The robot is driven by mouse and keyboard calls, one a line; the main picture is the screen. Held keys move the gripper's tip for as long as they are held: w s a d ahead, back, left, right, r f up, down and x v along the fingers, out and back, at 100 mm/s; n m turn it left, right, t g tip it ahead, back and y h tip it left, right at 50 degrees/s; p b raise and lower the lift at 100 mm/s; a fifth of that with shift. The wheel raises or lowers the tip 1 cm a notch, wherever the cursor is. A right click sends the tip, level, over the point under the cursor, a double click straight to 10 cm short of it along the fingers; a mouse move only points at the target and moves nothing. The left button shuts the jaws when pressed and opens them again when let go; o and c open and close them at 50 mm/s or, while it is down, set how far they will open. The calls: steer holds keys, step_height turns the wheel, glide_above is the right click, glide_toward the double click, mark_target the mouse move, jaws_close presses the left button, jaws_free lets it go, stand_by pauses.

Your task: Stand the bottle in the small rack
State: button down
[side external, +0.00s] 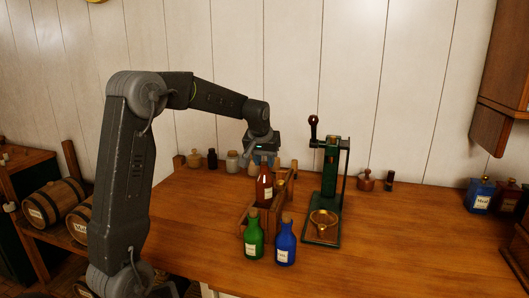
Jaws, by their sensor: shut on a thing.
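A red-brown bottle (264,188) with a pale label is upright at the small wooden rack (245,221). Its lower end is hidden behind the rack's wall, so I cannot tell whether it rests on the rack's floor. My gripper (264,157) is above the rack, shut on the top of this bottle; its fingertips are small and hard to make out. A green bottle (254,238) and a blue bottle (285,244) stand upright on the table in front of the rack.
A green press-like stand (328,190) with a brass ring rises just right of the rack. Several jars (232,162) line the wall behind. Small wooden pieces (366,181) and a blue tin (480,195) are farther right. The wooden table's (410,245) right front is clear.

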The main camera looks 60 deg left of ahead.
mark_target(264, 170)
steer(key=shift+f, duration=2.75)
steer(key=c, duration=0.7)
jaws_free()
steer(key=v, duration=1.3)
steer(key=s+d+m+t+h, duration=0.1)
steer(key=s+d+m, duration=0.45)
steer(key=d, duration=0.95)
steer(key=s+d+f+m, duration=0.1)
steer(key=s+d, duration=0.2)
steer(key=s, duration=0.1)
steer(key=s+d+f+m+t+h, duration=0.1)
steer(key=s+d+f, duration=0.1)
steer(key=s+d, duration=0.1)
steer(key=s+d+f+m+h, duration=0.1)
steer(key=s+d+f, duration=0.1)
steer(key=s, duration=0.3)
steer(key=shift+s+d+m, duration=0.2)
steer(key=shift+d+m, duration=0.05)
steer(key=shift+d, duration=0.6)
